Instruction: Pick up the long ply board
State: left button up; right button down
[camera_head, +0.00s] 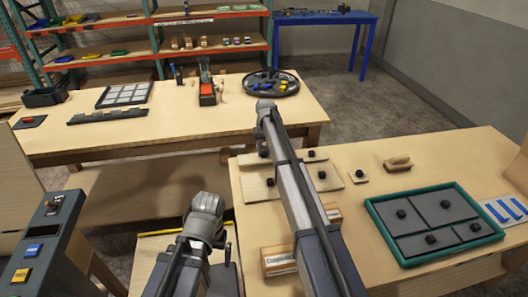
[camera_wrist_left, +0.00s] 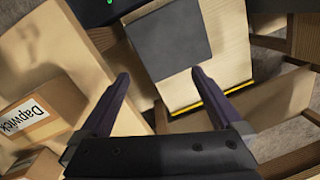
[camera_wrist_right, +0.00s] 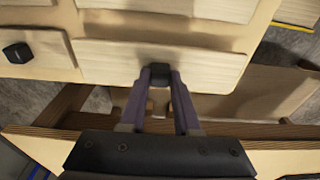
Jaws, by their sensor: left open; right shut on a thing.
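My right gripper (camera_wrist_right: 160,88) is shut on the black knob (camera_wrist_right: 159,68) of a pale wooden board, which I take to be the long ply board (camera_wrist_right: 215,65). The board lies level by the edge of the right table; I cannot tell if it touches the surface. In the head view my right arm reaches over the table's far-left corner and hides the grip. My left gripper (camera_wrist_left: 160,95) is open and empty, its two fingers spread above a pale surface with a grey panel (camera_wrist_left: 170,38).
More knobbed wooden boards (camera_head: 330,178) lie beside my right arm. A green-rimmed tray (camera_head: 433,222) with grey knobbed panels sits to the right, near a wooden-handled block (camera_head: 397,164). A box marked Dapwick (camera_wrist_left: 35,118) is left of my left gripper. A console with buttons (camera_head: 40,250) stands at left.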

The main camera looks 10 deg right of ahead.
aim_at(264, 152)
notch_tip(264, 152, up, 7)
jog(key=p, duration=0.6)
jog(key=shift+r, duration=0.1)
